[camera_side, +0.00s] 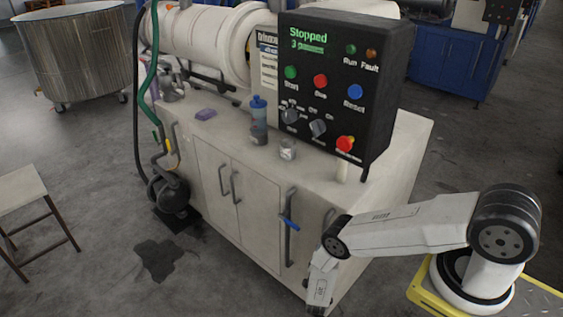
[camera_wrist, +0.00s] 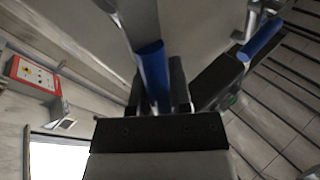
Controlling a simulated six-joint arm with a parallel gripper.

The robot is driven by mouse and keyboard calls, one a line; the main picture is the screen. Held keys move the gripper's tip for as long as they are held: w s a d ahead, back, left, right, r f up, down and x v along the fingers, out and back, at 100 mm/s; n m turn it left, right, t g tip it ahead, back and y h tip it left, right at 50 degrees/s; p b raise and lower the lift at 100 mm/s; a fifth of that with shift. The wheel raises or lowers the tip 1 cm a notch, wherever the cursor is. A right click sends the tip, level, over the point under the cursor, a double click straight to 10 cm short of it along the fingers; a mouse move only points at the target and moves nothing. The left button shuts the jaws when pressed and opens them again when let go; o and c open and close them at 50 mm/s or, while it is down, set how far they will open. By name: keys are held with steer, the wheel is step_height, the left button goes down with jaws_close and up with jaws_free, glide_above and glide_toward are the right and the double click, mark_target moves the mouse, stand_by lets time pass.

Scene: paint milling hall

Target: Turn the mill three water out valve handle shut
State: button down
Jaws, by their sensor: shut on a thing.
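In the wrist view, my gripper (camera_wrist: 157,92) is shut on a blue-sleeved valve handle (camera_wrist: 151,65), with its dark fingers on both sides of it. The handle's bare metal part runs up from the sleeve. A second blue-sleeved handle (camera_wrist: 262,40) shows to the right, apart from my fingers. In the side view, a blue handle (camera_side: 288,222) sits tilted on a grey vertical pipe at the cabinet's front. My wrist is low by the cabinet's right corner there, and my fingers and the held handle are not visible. I can read no valve label.
The pale cabinet (camera_side: 215,190) carries a black control panel (camera_side: 335,85) reading "Stopped". A pump (camera_side: 172,195) and hoses are at left. A red-and-white box (camera_wrist: 35,76) shows in the wrist view.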

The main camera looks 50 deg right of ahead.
steer(key=shift+s+f+m+h, duration=0.2)
steer(key=shift+s+m+h, duration=0.35)
steer(key=shift+m, duration=0.4)
steer(key=shift+s+f+m+h, duration=0.15)
steer(key=shift+s+m+h, duration=0.35)
steer(key=shift+m, duration=0.45)
steer(key=c, duration=0.5)
jaws_free()
steer(key=shift+c, duration=0.2)
steer(key=shift+w+r, duration=0.1)
steer(key=shift+r, duration=0.2)
steer(key=s+a+r, duration=0.4)
steer(key=s+r, duration=0.8)
steer(key=s, duration=0.1)
steer(key=shift+s+r, duration=0.2)
steer(key=shift+s, duration=0.05)
